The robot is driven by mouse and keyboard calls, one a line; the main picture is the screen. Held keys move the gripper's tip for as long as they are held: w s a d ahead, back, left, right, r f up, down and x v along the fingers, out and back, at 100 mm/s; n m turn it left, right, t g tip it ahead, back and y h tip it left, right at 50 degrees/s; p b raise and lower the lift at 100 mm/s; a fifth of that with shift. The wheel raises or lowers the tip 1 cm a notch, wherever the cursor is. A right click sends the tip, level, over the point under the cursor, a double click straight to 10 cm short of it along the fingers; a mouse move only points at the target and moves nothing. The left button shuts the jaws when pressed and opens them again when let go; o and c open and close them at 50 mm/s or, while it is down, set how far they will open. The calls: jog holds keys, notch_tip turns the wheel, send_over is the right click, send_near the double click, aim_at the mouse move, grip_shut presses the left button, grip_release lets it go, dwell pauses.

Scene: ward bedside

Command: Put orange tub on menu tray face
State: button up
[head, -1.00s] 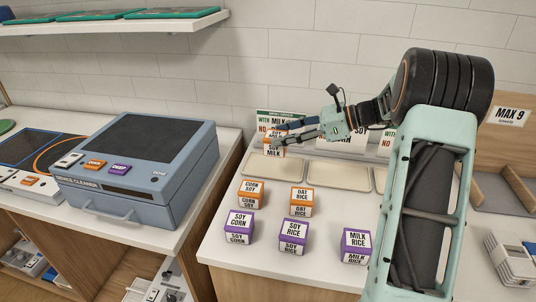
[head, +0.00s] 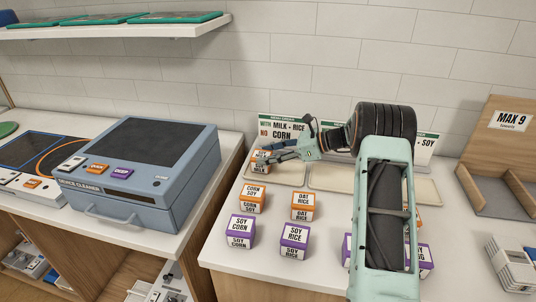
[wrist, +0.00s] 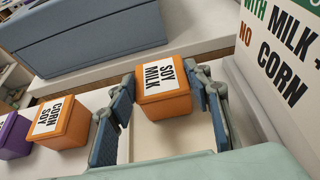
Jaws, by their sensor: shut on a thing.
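My gripper (head: 270,156) is shut on an orange tub (head: 260,166) labelled SOY MILK. In the wrist view the tub (wrist: 165,90) sits between the two fingers, label up. It is at the left end of the pale left tray (head: 290,179), in front of the sign (head: 276,129) reading WITH MILK + RICE, NO CORN. The same tray shows under the fingers in the wrist view (wrist: 170,137). I cannot tell whether the tub touches the tray.
Orange tubs CORN SOY (head: 252,199) and OAT RICE (head: 303,206) stand in front of the trays. Purple tubs SOY CORN (head: 240,231) and SOY RICE (head: 294,240) stand nearer; others are partly behind my arm. A blue device cleaner (head: 140,175) is at left.

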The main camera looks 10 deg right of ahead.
jog(key=shift+f, duration=0.15)
jog(key=o, duration=1.3)
jog(key=shift+r, duration=0.25)
jog(key=v, duration=1.2)
jog(key=shift+s+b, duration=0.15)
jog(key=shift+b, duration=0.15)
